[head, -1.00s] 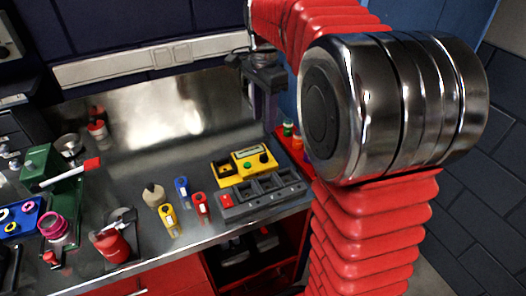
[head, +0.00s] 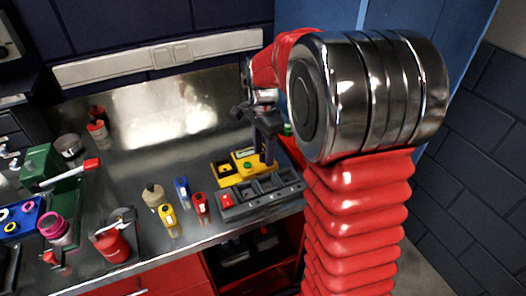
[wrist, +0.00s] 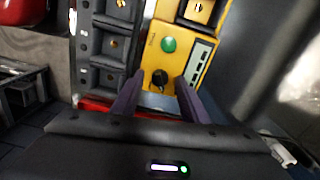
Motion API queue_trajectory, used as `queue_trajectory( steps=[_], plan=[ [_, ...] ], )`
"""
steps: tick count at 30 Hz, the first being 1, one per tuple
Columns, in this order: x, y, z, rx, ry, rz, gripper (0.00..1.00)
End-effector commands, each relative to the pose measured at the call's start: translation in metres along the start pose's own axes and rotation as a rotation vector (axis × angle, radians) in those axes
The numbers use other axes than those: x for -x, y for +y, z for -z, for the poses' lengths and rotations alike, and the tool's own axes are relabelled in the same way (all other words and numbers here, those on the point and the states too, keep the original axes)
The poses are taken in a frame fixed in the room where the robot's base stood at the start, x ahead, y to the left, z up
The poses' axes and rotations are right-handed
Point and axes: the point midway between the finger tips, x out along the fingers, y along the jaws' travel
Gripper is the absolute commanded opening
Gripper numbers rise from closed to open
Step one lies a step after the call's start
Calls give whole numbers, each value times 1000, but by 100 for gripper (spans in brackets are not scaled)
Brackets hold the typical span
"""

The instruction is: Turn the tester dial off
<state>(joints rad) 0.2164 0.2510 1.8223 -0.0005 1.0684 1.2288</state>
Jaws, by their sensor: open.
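The yellow tester (head: 236,166) stands on the steel bench behind the dark charger block. In the wrist view the tester (wrist: 176,66) shows a green round button (wrist: 169,44) and a black dial (wrist: 159,79). My gripper (wrist: 157,92) is open, its two fingers on either side of the dial in the picture. I cannot tell whether they touch it. In the head view my gripper (head: 265,158) hangs over the tester's right end and hides the dial.
The dark charger block (head: 260,194) with a red button lies directly in front of the tester. Red, blue and yellow small tools (head: 183,188) stand to its left. A red can (head: 112,245) and green vise (head: 48,166) are further left.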

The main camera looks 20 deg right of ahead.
Motion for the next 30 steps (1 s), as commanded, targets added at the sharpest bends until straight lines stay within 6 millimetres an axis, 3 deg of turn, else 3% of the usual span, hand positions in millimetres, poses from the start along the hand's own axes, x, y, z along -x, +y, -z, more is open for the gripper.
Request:
queue_trajectory(
  steps=[9,26,30],
  plan=[
    [-2,0,0,0,0,1,40],
    [-2,0,-1,1,0,1,1],
    [-2,0,-1,3,0,1,0]
  ],
)
